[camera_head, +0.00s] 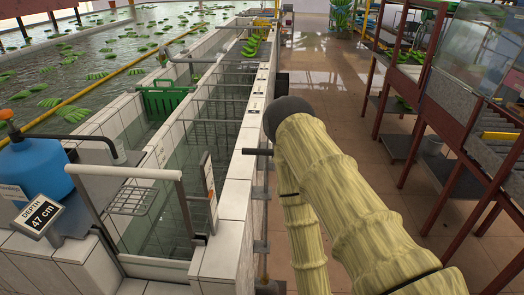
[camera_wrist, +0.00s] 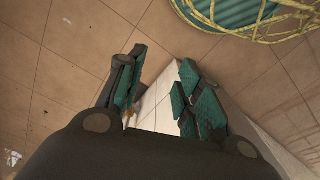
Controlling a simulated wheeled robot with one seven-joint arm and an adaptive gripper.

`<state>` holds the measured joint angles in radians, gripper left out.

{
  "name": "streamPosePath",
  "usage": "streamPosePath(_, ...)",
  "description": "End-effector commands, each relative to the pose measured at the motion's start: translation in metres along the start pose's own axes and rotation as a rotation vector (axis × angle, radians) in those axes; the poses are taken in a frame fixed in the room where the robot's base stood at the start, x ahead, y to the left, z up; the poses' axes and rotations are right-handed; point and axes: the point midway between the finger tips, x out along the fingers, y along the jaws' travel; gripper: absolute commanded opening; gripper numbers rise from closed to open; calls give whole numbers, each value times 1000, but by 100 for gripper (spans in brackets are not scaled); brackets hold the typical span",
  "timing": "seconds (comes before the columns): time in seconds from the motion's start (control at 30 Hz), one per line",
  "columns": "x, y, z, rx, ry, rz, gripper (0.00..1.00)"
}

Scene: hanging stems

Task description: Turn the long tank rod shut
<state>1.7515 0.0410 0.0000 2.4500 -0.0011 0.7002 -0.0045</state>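A thin grey upright rod (camera_head: 264,225) runs down the outer face of the tiled tank wall, with a short dark crossbar handle (camera_head: 257,152) at its top. I take this as the long tank rod; whether it is open or shut I cannot tell. My gripper (camera_wrist: 158,95) shows in the wrist view with its two teal-padded fingers apart. A pale wall edge and floor show between them, and nothing is held. The rod is not clear in the wrist view. In the head view my arm rises right of the rod, and my gripper cannot be made out.
The white tiled tank wall (camera_head: 236,190) stands left of my arm. A depth sign (camera_head: 42,215) reads 47 cm beside a blue container (camera_head: 35,170). A green crate (camera_head: 165,100) sits in the tank. Racks (camera_head: 465,125) stand at right, with open floor (camera_head: 325,85) between.

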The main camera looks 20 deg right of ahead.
Motion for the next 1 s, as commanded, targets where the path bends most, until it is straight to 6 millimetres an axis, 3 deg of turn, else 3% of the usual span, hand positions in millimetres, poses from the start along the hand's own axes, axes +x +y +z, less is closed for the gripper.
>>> streamPosePath(0.03, -1, 0, -5, -9, 10, -4, 20)
streamPosePath(0.13, -4, 0, -24, -58, 50, -21, 2)
streamPosePath(0.17, -7, 0, -33, -84, 69, -28, 0)
streamPosePath(0.47, -52, -8, -144, -440, 353, -73, 0)
streamPosePath(0.77, -128, -13, -242, -805, 679, -1, 0)
streamPosePath(1.0, -206, -14, -305, -1075, 946, 156, 0)
